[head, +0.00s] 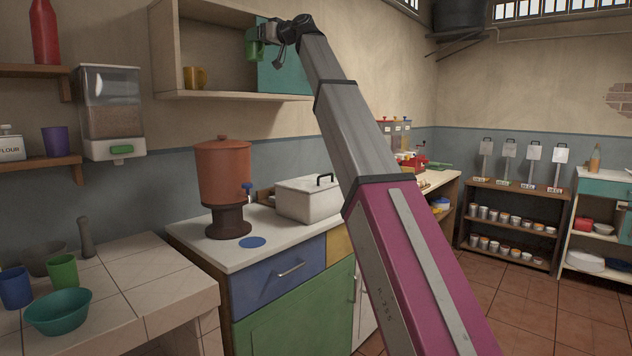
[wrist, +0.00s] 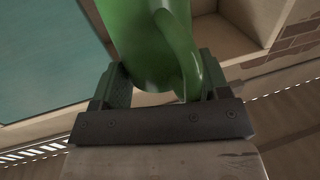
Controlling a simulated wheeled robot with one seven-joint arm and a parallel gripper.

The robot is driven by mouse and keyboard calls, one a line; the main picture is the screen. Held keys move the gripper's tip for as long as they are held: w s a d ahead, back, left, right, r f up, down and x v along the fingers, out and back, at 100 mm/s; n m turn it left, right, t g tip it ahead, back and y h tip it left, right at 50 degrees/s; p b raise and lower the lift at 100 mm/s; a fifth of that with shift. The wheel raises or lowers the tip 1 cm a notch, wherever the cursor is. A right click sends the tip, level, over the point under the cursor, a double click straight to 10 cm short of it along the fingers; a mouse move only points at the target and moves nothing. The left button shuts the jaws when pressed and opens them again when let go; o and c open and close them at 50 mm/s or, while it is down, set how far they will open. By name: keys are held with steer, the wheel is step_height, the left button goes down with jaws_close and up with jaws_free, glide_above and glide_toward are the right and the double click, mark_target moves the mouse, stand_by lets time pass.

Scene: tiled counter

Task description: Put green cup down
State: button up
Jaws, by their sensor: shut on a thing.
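My gripper (head: 268,33) is raised high at the open wall cabinet, in front of its teal door. It is shut on a green cup (head: 253,44). In the wrist view the green cup (wrist: 140,40) sits between the two fingers of my gripper (wrist: 160,88), its handle facing the camera. The cup's far end is out of frame in the wrist view. No surface shows touching the cup. Another green cup (head: 63,271) stands on the tiled counter at the lower left, far from my gripper.
The wall cabinet (head: 232,95) holds a yellow mug (head: 196,77) at its left; its teal door (head: 285,72) is at the right. Below are a clay water dispenser (head: 222,172), a blue disc (head: 252,242) and a white lidded box (head: 308,200). A teal bowl (head: 58,312) and blue cup (head: 15,287) are at left.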

steer(key=w+d+f+m+t+h, duration=0.35)
steer(key=d+f, duration=0.55)
steer(key=f, duration=0.5)
steer(key=w+d+f+m+t+h, duration=0.4)
steer(key=d+f, duration=0.4)
steer(key=f, duration=0.6)
steer(key=s+d+f+m+t+h, duration=0.1)
steer(key=s+d+f+m+h, duration=0.1)
steer(key=d+f, duration=0.8)
steer(key=s+d+f+m+h, duration=0.2)
steer(key=s+d+f+h, duration=0.2)
steer(key=d+f, duration=0.6)
step_height(320, 180, down, 5)
steer(key=shift+s+d+f+m+t+h, duration=0.15)
steer(key=shift+s+d+m+t+h, duration=0.25)
steer(key=shift+h, duration=0.75)
steer(key=shift+d, duration=0.15)
